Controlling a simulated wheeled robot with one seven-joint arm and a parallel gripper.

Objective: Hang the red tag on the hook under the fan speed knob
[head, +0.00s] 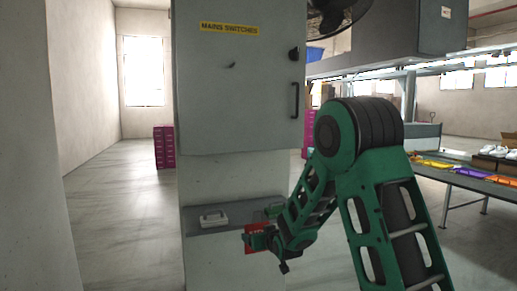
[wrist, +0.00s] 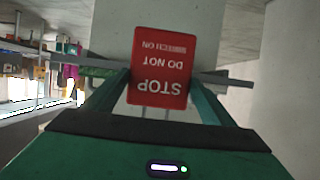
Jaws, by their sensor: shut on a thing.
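My gripper (head: 268,238) is low in front of the grey cabinet, at the level of its ledge. It is shut on the red tag (wrist: 161,52), whose white words read "STOP DO NOT SWITCH ON" upside down in the wrist view. The tag also shows in the head view as a red patch (head: 259,226), partly hidden by my gripper. A black knob (head: 294,53) is at the upper right of the cabinet door. A small dark peg or hook (head: 230,65) sticks out left of it. No fan speed label is readable, and I see no hook directly under the knob.
The grey cabinet (head: 235,125) carries a yellow "MAINS SWITCHES" label (head: 230,27) and a black handle (head: 295,101). A pale handled object (head: 213,219) lies on the ledge left of my gripper. A fan (head: 338,14) is above. Open floor lies left; a bench stands right.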

